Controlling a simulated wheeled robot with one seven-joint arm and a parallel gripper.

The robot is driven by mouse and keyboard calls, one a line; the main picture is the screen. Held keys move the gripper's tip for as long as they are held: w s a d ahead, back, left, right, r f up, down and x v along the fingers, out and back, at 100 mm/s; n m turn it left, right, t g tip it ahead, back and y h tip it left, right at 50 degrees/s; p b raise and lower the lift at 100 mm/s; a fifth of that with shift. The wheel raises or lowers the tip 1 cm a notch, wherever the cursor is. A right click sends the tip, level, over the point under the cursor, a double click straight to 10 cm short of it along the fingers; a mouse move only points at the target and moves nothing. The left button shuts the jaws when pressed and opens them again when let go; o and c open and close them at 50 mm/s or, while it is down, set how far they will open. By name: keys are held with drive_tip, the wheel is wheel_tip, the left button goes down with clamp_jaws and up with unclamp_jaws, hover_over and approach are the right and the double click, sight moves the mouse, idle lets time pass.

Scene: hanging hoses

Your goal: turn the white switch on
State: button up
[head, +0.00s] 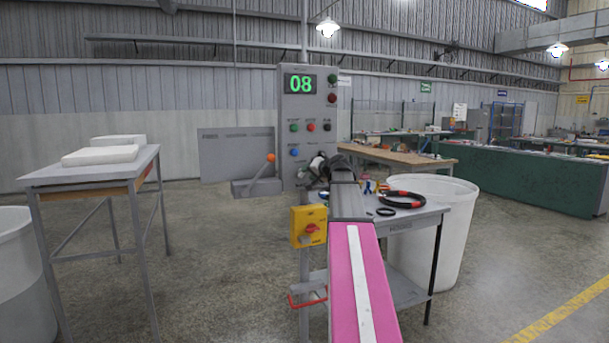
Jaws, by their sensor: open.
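The grey control panel (306,100) stands on a post in the middle of the head view, with a green "08" display and several coloured buttons. My gripper (318,166) is at the lower right part of the panel face, at the end of my arm. It is open, small and partly hidden by my own arm. A pale, whitish shape shows by the fingertips; I cannot tell whether it is the white switch or part of my gripper. No white switch shows clearly elsewhere on the panel. I cannot tell whether my gripper touches the panel.
An orange-knobbed lever (271,157) is left of the panel. A yellow box (308,226) with a red rotary knob is below it. A grey table (425,215) with a black-and-red hose coil (403,199) and a white bin (450,235) are right. Another table (90,172) is left.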

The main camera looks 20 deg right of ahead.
drive_tip(key=shift+x, duration=1.9)
drive_tip(key=shift+c, duration=0.3)
drive_tip(key=c, duration=0.5)
drive_tip(key=shift+c, duration=0.2)
drive_tip(key=m+t+y, duration=0.1)
drive_tip(key=m, duration=0.2)
drive_tip(key=shift+m+y, duration=0.4)
drive_tip(key=shift+f+m+t+y, duration=0.15)
drive_tip(key=shift+m+t+y, duration=0.45)
drive_tip(key=shift+m, duration=1.1)
